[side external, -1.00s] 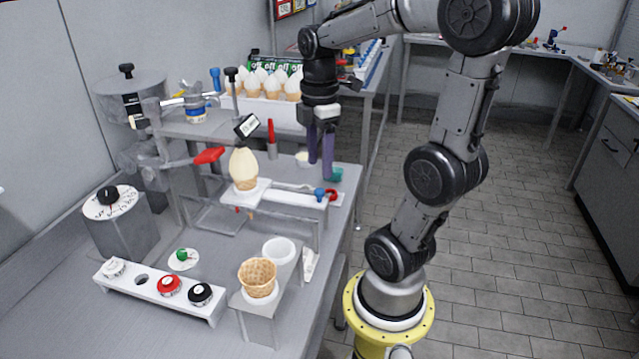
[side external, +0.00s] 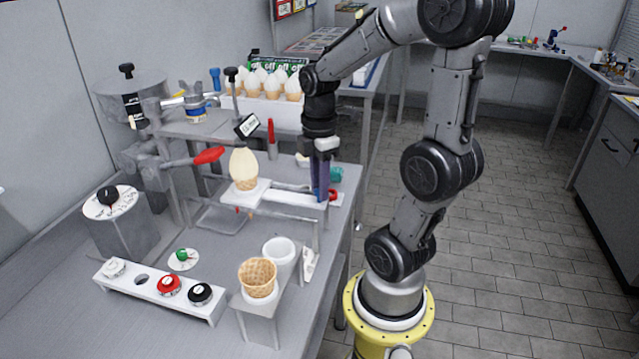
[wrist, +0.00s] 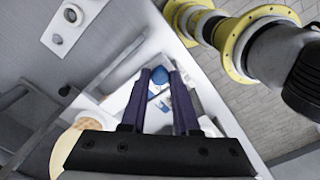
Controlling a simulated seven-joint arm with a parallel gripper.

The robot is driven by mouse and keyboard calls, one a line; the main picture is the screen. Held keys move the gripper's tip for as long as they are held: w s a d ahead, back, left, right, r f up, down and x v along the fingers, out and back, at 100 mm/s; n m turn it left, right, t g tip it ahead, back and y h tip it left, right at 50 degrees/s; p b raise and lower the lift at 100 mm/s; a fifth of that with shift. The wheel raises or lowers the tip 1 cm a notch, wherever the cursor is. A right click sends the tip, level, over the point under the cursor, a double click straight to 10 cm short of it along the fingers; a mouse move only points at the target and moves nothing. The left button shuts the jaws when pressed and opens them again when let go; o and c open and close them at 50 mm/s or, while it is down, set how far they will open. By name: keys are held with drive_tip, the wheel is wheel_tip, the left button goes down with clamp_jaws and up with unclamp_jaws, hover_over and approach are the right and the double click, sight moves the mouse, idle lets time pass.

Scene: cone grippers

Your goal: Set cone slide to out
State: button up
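The cone slide is a white rail (side external: 293,197) with a white holder plate (side external: 236,195) at its left end. An ice-cream-topped cone (side external: 243,167) stands upright at that plate. A blue knob (wrist: 153,78) at the slide's right end shows in the wrist view. My gripper (side external: 320,197) points down at the right end of the rail, and its purple fingers hide most of the knob in the side view. In the wrist view my gripper (wrist: 160,75) has its fingers apart, one on each side of the knob. I cannot tell whether they touch it.
A red ring-shaped part (side external: 333,196) and a teal item (side external: 336,174) are close by my gripper. A red-handled lever (side external: 208,155) is left of the cone. An empty waffle cone (side external: 257,278) stands in front. Several cones (side external: 270,83) fill a white rack behind.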

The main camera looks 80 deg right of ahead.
clamp_jaws()
idle(1.0)
